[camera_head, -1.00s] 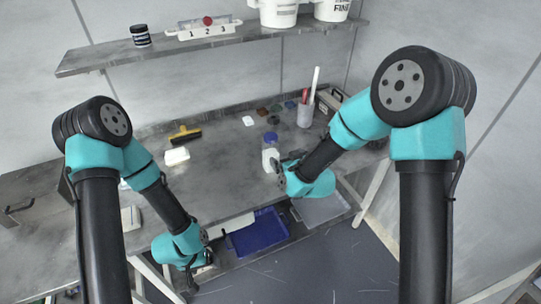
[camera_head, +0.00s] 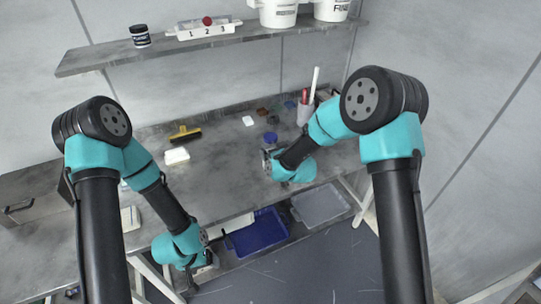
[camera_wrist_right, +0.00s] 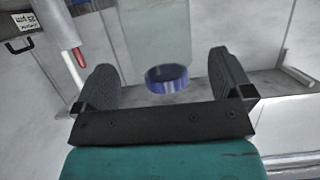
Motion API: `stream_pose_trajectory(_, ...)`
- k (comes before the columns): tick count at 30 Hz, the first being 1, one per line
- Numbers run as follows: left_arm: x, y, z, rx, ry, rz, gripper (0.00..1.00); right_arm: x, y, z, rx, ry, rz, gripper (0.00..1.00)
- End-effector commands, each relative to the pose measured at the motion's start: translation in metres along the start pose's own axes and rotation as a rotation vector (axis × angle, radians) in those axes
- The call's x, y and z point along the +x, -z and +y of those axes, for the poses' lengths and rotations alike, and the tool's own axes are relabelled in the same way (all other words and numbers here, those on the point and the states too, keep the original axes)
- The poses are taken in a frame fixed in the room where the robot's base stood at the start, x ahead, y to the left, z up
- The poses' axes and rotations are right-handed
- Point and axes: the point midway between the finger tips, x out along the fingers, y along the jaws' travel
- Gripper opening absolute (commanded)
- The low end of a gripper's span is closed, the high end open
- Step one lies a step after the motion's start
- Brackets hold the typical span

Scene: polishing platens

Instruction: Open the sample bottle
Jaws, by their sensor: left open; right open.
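The sample bottle's blue cap (camera_head: 270,137) shows on the bench just above my right gripper. The bottle's pale body is mostly hidden by that gripper in the head view. My right gripper (camera_head: 267,160) is open at the bottle. In the right wrist view the blue cap (camera_wrist_right: 167,79) lies between the two spread fingers of the right gripper (camera_wrist_right: 165,85), with a gap on each side. My left gripper (camera_head: 197,275) is down by the bench's front edge, apart from the bottle; its fingers are small and unclear.
A cup with red and white tools (camera_head: 306,112) stands right of the bottle. A yellow-and-black brush (camera_head: 184,134) and a white block (camera_head: 177,156) lie to the left. A blue bin (camera_head: 257,232) sits below the bench. The shelf (camera_head: 100,60) runs above.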

Motion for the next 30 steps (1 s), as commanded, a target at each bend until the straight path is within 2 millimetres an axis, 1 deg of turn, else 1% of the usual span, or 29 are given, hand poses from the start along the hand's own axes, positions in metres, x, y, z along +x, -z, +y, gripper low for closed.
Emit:
stream_pose_trajectory(9,0.0,0.0,0.0,0.0,0.0,0.0,0.81,0.039,0.003,-0.002,0.0,0.0,0.0,0.98)
stream_pose_trajectory(12,0.0,0.0,0.0,0.0,0.0,0.0,0.81,0.047,0.003,-0.002,0.0,0.001,-0.001,0.98)
stream_pose_trajectory(15,0.0,0.0,0.0,0.0,0.0,0.0,0.81,0.049,0.003,-0.002,0.0,0.001,-0.001,0.98)
stream_pose_trajectory(27,0.0,0.0,0.0,0.0,0.0,0.0,0.81,0.049,0.003,-0.002,0.0,0.001,-0.001,0.98)
stream_pose_trajectory(28,0.0,0.0,0.0,0.0,0.0,0.0,0.81,0.049,0.003,-0.002,0.0,0.001,-0.001,0.97)
stream_pose_trajectory(30,0.0,0.0,0.0,0.0,0.0,0.0,0.81,0.049,0.003,-0.002,0.0,0.001,-0.001,0.9)
